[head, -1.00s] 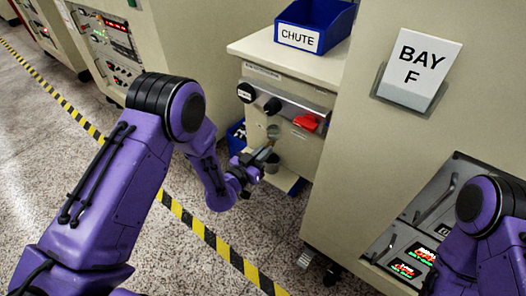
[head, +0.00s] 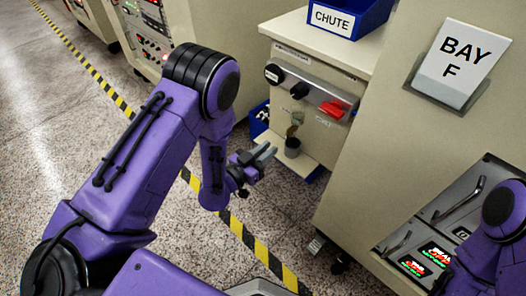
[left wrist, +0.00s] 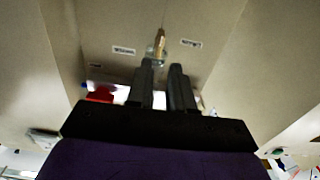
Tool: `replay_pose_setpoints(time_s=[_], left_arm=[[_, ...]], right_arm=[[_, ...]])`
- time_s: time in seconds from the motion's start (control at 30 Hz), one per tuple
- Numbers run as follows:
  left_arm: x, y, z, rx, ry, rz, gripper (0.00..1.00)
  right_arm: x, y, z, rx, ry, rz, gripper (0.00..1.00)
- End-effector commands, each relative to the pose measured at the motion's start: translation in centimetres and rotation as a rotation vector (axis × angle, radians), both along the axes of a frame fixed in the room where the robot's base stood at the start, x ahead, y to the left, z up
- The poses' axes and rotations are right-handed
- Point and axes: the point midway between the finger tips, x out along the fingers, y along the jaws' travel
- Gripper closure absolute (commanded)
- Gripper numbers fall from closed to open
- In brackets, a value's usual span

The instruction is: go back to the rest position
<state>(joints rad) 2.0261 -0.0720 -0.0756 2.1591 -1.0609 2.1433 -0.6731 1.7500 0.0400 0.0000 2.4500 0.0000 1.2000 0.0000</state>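My left gripper (head: 266,154) is in front of the small cabinet's face, with its two fingers parted and nothing visible between them. It also shows in the left wrist view (left wrist: 163,66), with a clear gap between the dark fingers. Beyond the fingertips is a thin brass-coloured spindle (left wrist: 159,40); the fingers look apart from it. In the head view a dark grey cup-like holder (head: 292,148) is on the cabinet front, just right of the fingertips. My right arm shows at the lower right; its gripper is outside the view.
The cabinet (head: 318,42) carries a blue CHUTE bin (head: 352,14) on top and a red switch (head: 333,109) in front. A tall cabinet with a BAY F sign (head: 459,60) stands at the right. Yellow-black tape (head: 247,237) crosses the speckled floor, which is open at the left.

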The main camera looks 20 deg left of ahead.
Motion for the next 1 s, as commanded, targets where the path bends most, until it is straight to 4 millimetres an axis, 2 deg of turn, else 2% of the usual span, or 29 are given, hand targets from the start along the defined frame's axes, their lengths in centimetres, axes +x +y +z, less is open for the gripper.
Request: replay_pose_setpoints(time_s=[0.1, 0.2, 0.73, 0.77, 0.87, 0.9, 0.97, 1.0], left_arm=[[-1.5, 0.5, -0.1, -0.001, 0.001, 0.0, 0.79], [-1.9, 0.7, 0.0, 0.0, 0.0, 0.0, 0.79], [-2.0, 0.5, -0.5, -0.025, 0.032, -0.011, 0.79], [-2.0, 0.6, -1.0, -0.028, 0.063, -0.007, 0.79], [-3.4, 2.2, -4.6, -0.025, 0.265, 0.102, 0.79], [-5.1, 3.6, -7.2, -0.031, 0.393, 0.19, 0.79], [-8.2, 5.5, -10.6, -0.048, 0.574, 0.326, 0.79], [-10.4, 6.5, -12.4, -0.058, 0.674, 0.406, 0.79]], right_arm=[[0.0, 0.0, -0.1, 0.0, 0.0, 0.0, 0.57], [0.0, 0.0, -0.1, 0.0, 0.0, 0.0, 0.57], [0.0, 0.0, -0.1, 0.0, 0.0, 0.0, 0.57], [0.0, 0.0, -0.1, 0.0, 0.0, 0.0, 0.57], [0.0, 0.0, -0.1, 0.0, 0.0, 0.0, 0.57], [0.0, 0.0, -0.1, 0.0, 0.0, 0.0, 0.57], [0.0, 0.0, -0.1, 0.0, 0.0, 0.0, 0.57], [0.0, 0.0, -0.1, 0.0, 0.0, 0.0, 0.57]])
